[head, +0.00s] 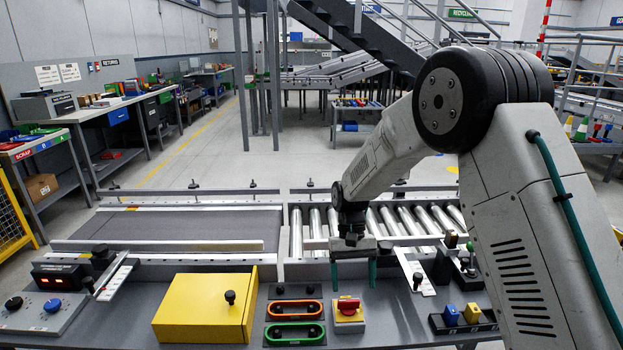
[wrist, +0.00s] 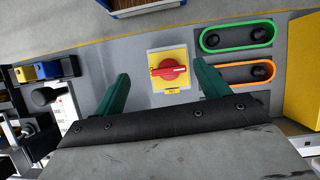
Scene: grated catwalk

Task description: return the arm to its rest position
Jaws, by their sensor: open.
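My arm (head: 385,150) reaches out from the right and bends down over the control desk in the head view. My gripper (head: 354,284) points down with its two green fingers apart and nothing between them. It hangs above the desk, just behind the red rotary switch on its yellow plate (head: 348,318). In the wrist view the same red switch (wrist: 168,72) shows between the spread fingers, apart from them. The exact height of the fingertips above the desk is hard to tell.
A yellow box (head: 200,308) with a black knob stands left of the orange-rimmed (head: 294,310) and green-rimmed (head: 294,334) panels. Blue and yellow switches (head: 462,315) and levers are to the right. A roller conveyor (head: 410,217) and a belt (head: 170,228) lie behind the desk.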

